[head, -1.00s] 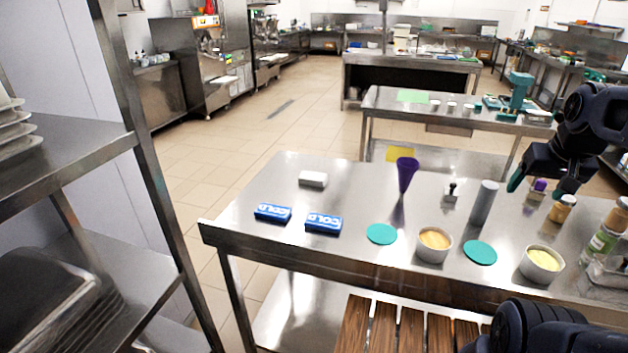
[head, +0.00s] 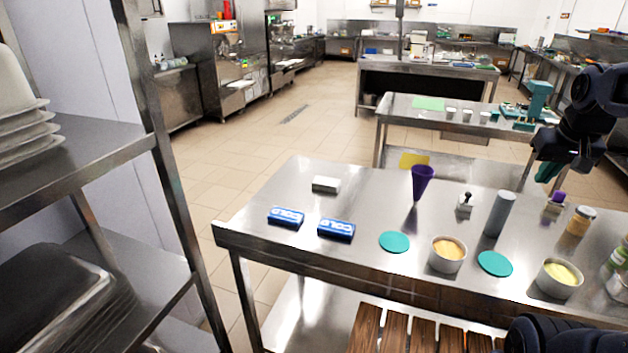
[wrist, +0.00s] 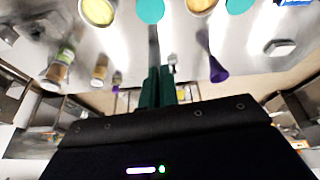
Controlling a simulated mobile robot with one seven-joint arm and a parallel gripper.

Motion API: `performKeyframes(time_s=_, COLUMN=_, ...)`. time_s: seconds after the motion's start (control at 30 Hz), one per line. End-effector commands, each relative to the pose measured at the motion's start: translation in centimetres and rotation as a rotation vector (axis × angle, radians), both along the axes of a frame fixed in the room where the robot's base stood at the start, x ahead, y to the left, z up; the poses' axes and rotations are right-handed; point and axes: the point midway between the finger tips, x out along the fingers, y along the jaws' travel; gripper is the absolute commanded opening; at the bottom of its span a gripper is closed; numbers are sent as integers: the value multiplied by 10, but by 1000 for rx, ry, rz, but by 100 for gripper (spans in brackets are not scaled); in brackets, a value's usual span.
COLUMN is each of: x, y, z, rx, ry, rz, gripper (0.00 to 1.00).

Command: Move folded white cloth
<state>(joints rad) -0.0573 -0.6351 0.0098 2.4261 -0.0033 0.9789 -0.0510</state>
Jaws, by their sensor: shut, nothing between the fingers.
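A small white block-like piece, which looks like the folded white cloth (head: 326,184), lies on the far left part of the steel table (head: 270,215). It also shows at the right of the wrist view (wrist: 280,47). My gripper (head: 547,173) is at the right of the head view, above the table's far right side and well away from the cloth. Its green fingers are together in the wrist view (wrist: 158,88), with nothing between them.
Two blue COLD packs (head: 336,229) lie in front of the cloth. A purple funnel (head: 422,183), teal discs (head: 395,242), filled bowls (head: 447,254), a grey cylinder (head: 499,214) and bottles stand to the right. A steel shelf rack (head: 170,170) is at the left.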

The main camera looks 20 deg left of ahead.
Motion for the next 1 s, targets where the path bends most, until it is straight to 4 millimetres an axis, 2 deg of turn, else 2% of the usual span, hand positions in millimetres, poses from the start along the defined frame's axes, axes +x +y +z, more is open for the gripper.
performKeyframes(time_s=0.03, x=15, y=7, z=7, rx=-8, ry=11, rz=33, gripper=0)
performKeyframes(time_s=0.2, x=60, y=32, z=27, rx=-32, ry=35, rz=137, gripper=0)
performKeyframes(time_s=0.53, x=146, y=98, z=50, rx=-78, ry=81, rz=340, gripper=0)
performKeyframes(time_s=0.77, x=203, y=156, z=52, rx=-109, ry=111, rz=481, gripper=0)
performKeyframes(time_s=1.0, x=255, y=226, z=42, rx=-139, ry=140, rz=630, gripper=0)
